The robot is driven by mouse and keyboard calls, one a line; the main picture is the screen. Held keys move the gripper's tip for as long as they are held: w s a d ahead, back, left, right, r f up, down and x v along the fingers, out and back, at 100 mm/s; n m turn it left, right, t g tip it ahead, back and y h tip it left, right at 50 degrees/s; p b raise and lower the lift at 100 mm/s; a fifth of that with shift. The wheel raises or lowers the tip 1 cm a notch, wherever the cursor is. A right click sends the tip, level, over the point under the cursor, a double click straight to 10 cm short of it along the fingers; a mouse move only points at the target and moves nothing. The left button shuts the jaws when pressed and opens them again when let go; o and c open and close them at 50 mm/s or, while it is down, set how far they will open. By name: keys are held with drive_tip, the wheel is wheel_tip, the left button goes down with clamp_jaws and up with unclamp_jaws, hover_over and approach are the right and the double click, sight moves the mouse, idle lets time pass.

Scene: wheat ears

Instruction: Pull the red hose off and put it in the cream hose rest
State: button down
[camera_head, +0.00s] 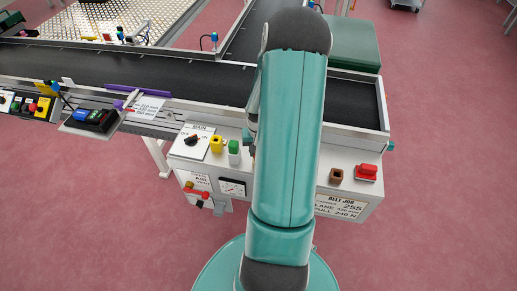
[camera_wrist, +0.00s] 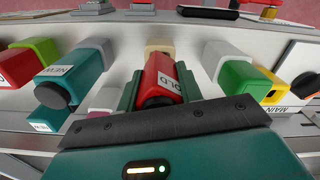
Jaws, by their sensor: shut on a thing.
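The red hose (camera_wrist: 165,78), a short boxy piece with a white label and a dark round end, is in the middle of the wrist view. My gripper (camera_wrist: 161,88) is shut on it, one teal finger on each side. A cream block (camera_wrist: 158,46) shows directly behind the hose. I cannot tell whether it is the hose rest, or whether the hose touches it. In the head view my arm hides the gripper and the hose.
In the wrist view a teal labelled block (camera_wrist: 75,77) stands left of my gripper, and a green-ended block (camera_wrist: 245,82) stands right. In the head view the control panel (camera_head: 262,180) fronts a dark conveyor belt (camera_head: 205,78). A brown socket (camera_head: 337,174) and red button (camera_head: 366,172) sit right of my arm.

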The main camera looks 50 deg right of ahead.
drive_tip(key=shift+f, duration=0.6)
drive_tip(key=shift+f, duration=0.15)
drive_tip(key=c, duration=0.9)
unclamp_jaws()
drive_tip(key=shift+o, duration=0.2)
wheel_tip(320, 180, up, 14)
drive_tip(key=shift+f, duration=0.1)
